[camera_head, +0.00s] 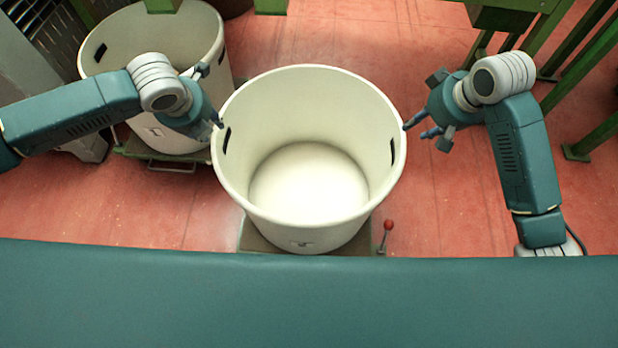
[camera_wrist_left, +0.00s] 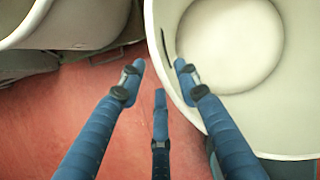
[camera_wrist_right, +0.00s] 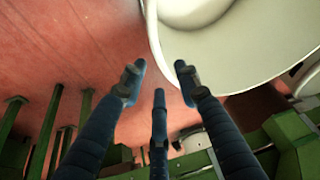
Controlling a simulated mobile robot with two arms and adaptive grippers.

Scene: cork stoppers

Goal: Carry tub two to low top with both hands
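A large round cream tub (camera_head: 305,215) stands upright and empty in the middle of the head view, between my two grippers; I take it as tub two, but no label is readable. It has dark hand slots left and right. My left gripper (camera_head: 214,118) is open at its left rim; in the left wrist view the fingers (camera_wrist_left: 159,66) appear on either side of the rim. My right gripper (camera_head: 416,130) is open at the right rim, and its fingers (camera_wrist_right: 159,66) likewise appear on either side of the rim. I cannot tell if they touch. I cannot identify the low top.
A second cream tub (camera_head: 150,35) stands on a green base (camera_head: 160,158) behind my left arm. The middle tub rests on a low platform (camera_head: 258,242) beside a red-knobbed lever (camera_head: 388,226). Green frames (camera_head: 580,80) stand at the right. Red floor between is clear.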

